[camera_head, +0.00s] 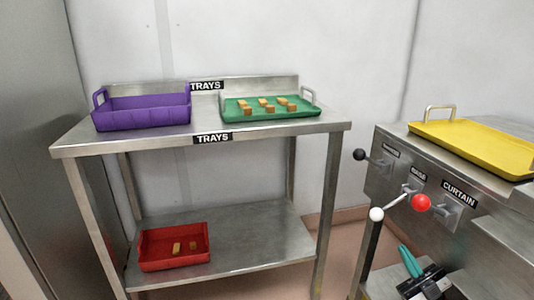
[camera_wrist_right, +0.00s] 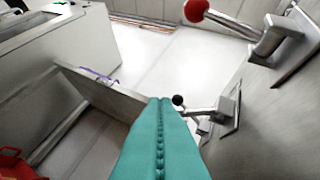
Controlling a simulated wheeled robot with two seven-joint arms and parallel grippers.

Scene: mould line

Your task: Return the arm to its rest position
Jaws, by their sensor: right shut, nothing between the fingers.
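My right gripper (camera_head: 404,249) shows in the head view at the lower right, its teal fingers pointing up and left from a black body. It is in front of the machine's (camera_head: 395,182) lever panel, below the red-knobbed lever. In the right wrist view its teal fingers (camera_wrist_right: 160,101) are pressed together with nothing between them. The red knob (camera_head: 421,202) on the lever labelled CURTAIN appears apart from the fingers; it also shows in the wrist view (camera_wrist_right: 196,10). My left gripper is not in view.
A white-knobbed lever (camera_head: 376,214) and a black-knobbed lever (camera_head: 360,154) stick out nearby. A yellow tray (camera_head: 485,143) lies on the machine. A steel rack (camera_head: 270,131) at left holds a purple tray (camera_head: 140,115), a green tray (camera_head: 305,111) with several blocks, and a red tray (camera_head: 175,264) below.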

